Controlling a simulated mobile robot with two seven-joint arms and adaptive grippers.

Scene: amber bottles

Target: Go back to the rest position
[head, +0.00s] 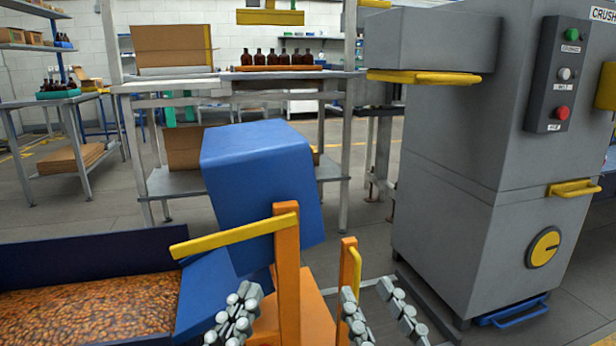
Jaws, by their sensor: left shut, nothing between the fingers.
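My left gripper (243,297) is at the bottom centre of the head view, left of an orange post (288,270). Its grey jointed fingers lie close together and hold nothing. My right gripper (367,292) is to the right of that post. Its two finger rows are apart, and I see nothing between them. Both grippers are low in the picture, in front of a blue machine housing (258,170). The lower parts of both are cut off by the frame edge. Several amber bottles (283,58) stand in a row on the far bench, well away from both grippers.
A blue-walled bin (80,250) of brown pieces (90,310) is at lower left. A yellow bar (235,235) crosses above my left gripper. A grey crusher cabinet (465,170) stands at right. A cardboard box (172,45) sits on the far bench (250,84). Some floor (375,230) is clear behind.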

